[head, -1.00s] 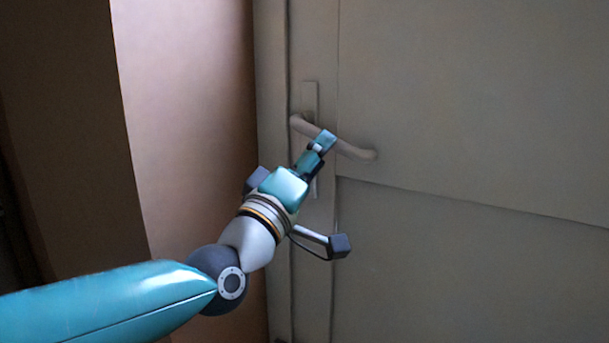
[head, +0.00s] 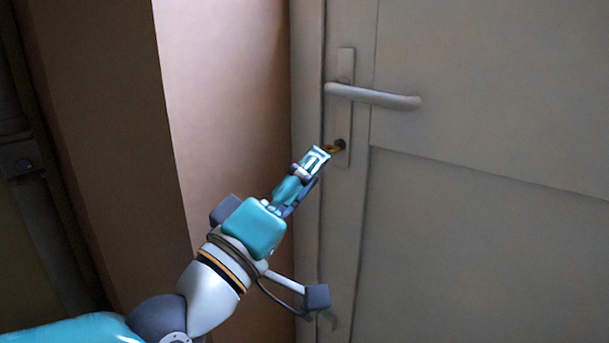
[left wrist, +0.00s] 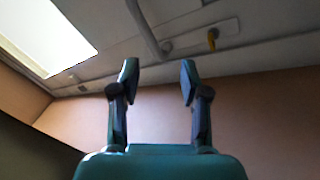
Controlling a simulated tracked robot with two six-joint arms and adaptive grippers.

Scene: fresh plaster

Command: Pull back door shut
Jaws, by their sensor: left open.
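The grey-beige door (head: 480,130) fills the right of the head view. Its lever handle (head: 375,96) sits nearly level on a narrow plate (head: 346,68), with a yellow key (head: 334,147) in the lock below. My left gripper (head: 318,158) is open and empty, below the handle and just left of the key in the picture. Whether it touches the door is unclear. The left wrist view shows its parted fingers (left wrist: 157,82), with the handle (left wrist: 150,32) and yellow key (left wrist: 211,38) beyond them. I cannot tell whether the door is fully closed. My right gripper is out of view.
A pale pinkish wall (head: 225,110) stands left of the door, and a darker brown wall face (head: 110,130) is further left. A dark metal fitting (head: 25,160) shows at the far left edge. A bright area (left wrist: 45,35) shows in the left wrist view.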

